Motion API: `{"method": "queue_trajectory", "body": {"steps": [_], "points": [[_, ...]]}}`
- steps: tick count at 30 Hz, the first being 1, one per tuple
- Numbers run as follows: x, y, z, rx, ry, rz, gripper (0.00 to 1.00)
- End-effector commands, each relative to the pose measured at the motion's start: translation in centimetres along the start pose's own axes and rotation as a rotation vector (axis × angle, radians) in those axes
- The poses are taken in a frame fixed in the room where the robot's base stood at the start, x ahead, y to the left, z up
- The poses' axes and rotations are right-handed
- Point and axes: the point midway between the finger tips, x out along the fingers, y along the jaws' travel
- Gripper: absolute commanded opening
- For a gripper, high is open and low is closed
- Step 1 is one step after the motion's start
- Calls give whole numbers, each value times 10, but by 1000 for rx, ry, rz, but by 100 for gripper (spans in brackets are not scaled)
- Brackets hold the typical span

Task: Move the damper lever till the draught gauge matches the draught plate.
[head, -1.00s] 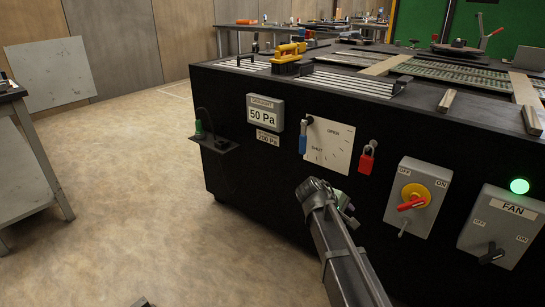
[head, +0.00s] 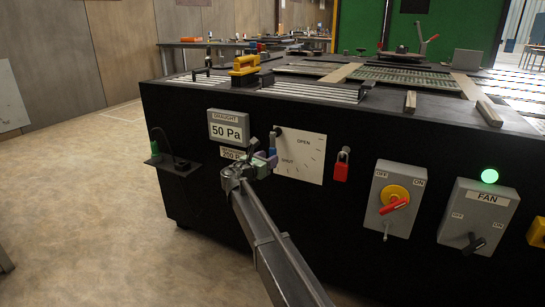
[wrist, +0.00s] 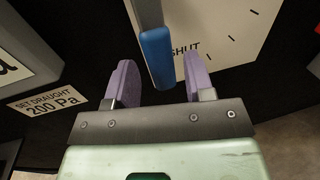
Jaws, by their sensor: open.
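The draught gauge (head: 228,128) on the black bench front reads 50 Pa. The draught plate (head: 232,154) below it reads 200 Pa and is partly hidden by my gripper in the head view; the wrist view shows the plate (wrist: 52,103) in full. The damper lever has a blue grip (wrist: 157,58) and hangs down near the SHUT mark on the white dial plate (head: 309,160). My gripper (wrist: 160,84) is open, with its purple fingers on either side of the lower end of the blue grip. I cannot tell whether either finger touches it.
A red padlock (head: 342,163) hangs right of the dial. Further right are a grey switch box with a red handle (head: 395,205) and the FAN box (head: 479,215) under a lit green lamp (head: 489,176). A small shelf (head: 172,165) juts out at left.

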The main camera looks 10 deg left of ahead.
Motion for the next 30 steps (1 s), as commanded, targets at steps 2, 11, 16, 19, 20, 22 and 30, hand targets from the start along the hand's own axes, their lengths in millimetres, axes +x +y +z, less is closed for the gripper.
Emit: {"method": "queue_trajectory", "body": {"steps": [2,11,16,19,20,22,30], "points": [[16,1,0,0,0,-1,48],[33,0,0,1,0,1,48],[33,0,0,1,1,1,38],[33,0,0,1,1,0,22],[33,0,0,1,1,0,18],[33,0,0,1,1,0,7],[34,-1,0,-1,0,-1,0]]}}
